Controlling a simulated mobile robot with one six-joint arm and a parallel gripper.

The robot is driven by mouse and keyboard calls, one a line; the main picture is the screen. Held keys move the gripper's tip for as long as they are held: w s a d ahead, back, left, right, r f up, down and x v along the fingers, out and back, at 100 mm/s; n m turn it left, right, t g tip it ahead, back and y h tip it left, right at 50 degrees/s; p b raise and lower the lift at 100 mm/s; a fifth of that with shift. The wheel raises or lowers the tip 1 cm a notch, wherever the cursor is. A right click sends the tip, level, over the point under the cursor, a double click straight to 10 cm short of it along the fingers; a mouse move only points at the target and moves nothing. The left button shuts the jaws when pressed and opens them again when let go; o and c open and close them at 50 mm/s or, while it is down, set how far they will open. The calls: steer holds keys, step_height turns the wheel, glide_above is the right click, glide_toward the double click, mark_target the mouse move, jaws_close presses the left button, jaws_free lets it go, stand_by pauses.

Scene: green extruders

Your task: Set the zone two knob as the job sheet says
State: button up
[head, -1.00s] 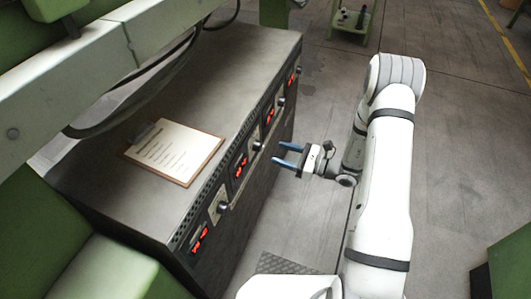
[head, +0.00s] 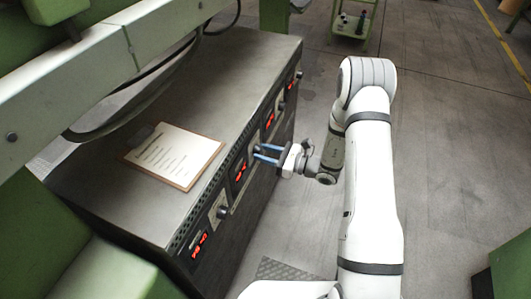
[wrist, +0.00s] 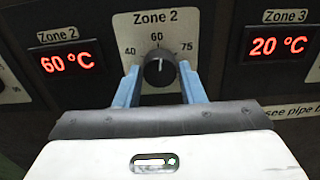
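The zone two knob (wrist: 160,70) is dark and round, under a "Zone 2" label with marks 40, 60 and 75. Its white pointer line stands about upright, at the 60 mark. The Zone 2 display (wrist: 67,61) reads 60 °C in red. My gripper (head: 259,153) is at the panel; in the wrist view its blue fingers stand open on either side of the knob, with a visible gap on each side. The job sheet (head: 172,153) lies on a clipboard on the cabinet top; its lines are too small to read.
The Zone 3 display (wrist: 278,46) reads 20 °C, right of the knob. The cabinet (head: 240,70) carries other knobs and red displays along its front. A green machine with cables stands at the left. The floor (head: 450,150) to the right is open.

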steer(key=c, duration=0.5)
steer(key=shift+n+b, duration=0.9)
steer(key=shift+n, duration=0.1)
steer(key=o, duration=1)
steer(key=shift+c, duration=0.2)
steer(key=v, duration=0.7)
steer(key=shift+d+p, duration=0.4)
steer(key=shift+s, duration=0.1)
